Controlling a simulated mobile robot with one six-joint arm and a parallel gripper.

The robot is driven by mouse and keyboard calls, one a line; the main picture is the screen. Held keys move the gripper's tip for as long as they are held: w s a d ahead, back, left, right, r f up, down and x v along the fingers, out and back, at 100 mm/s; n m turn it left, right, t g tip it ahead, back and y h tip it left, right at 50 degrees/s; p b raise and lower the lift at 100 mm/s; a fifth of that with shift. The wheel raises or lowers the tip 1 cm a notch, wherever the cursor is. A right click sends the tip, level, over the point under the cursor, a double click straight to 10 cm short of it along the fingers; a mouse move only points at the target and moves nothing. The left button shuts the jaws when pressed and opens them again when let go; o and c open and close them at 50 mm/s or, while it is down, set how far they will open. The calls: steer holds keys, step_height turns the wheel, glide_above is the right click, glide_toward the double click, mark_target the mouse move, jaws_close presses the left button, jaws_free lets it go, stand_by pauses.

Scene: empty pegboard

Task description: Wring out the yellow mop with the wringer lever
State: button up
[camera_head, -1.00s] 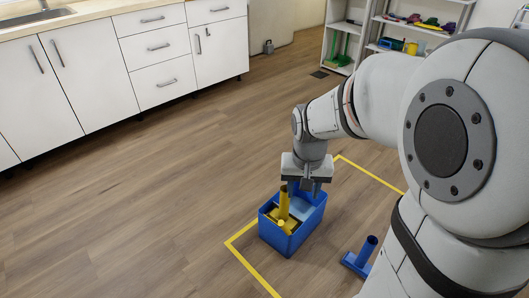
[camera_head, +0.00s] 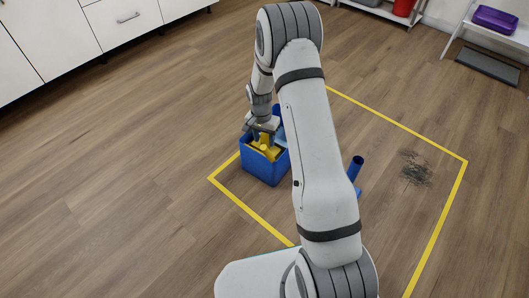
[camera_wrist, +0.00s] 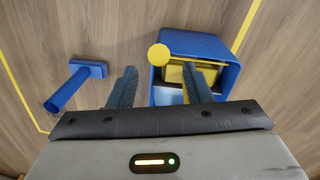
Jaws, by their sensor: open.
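The blue bucket (camera_head: 262,173) stands on the floor, left of my arm in the head view. The yellow mop (camera_head: 266,149) is in its top, and it also shows in the wrist view with a round yellow end (camera_wrist: 159,54). My gripper (camera_head: 262,127) is over the bucket. In the wrist view my gripper (camera_wrist: 159,68) is open, and the round end appears between and just beyond the fingertips, with no grip on it visible. The bucket (camera_wrist: 205,43) lies to the upper right there. I cannot clearly tell the wringer lever apart from the other parts.
A blue piece with an upright tube (camera_wrist: 75,84) stands on the floor beside the bucket. Yellow tape (camera_head: 432,226) outlines a floor area with a dark dirt patch (camera_head: 416,168). White cabinets (camera_head: 60,38) are at the upper left. The wooden floor at left is clear.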

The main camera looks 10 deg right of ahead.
mark_target(266, 155)
steer(key=f+b, duration=0.1)
steer(key=f, duration=0.3)
steer(key=f+b, duration=0.1)
steer(key=f, duration=0.2)
steer(key=shift+s+d+b, duration=0.2)
steer(key=shift+d+b, duration=0.05)
steer(key=shift+b, duration=0.05)
jaws_close()
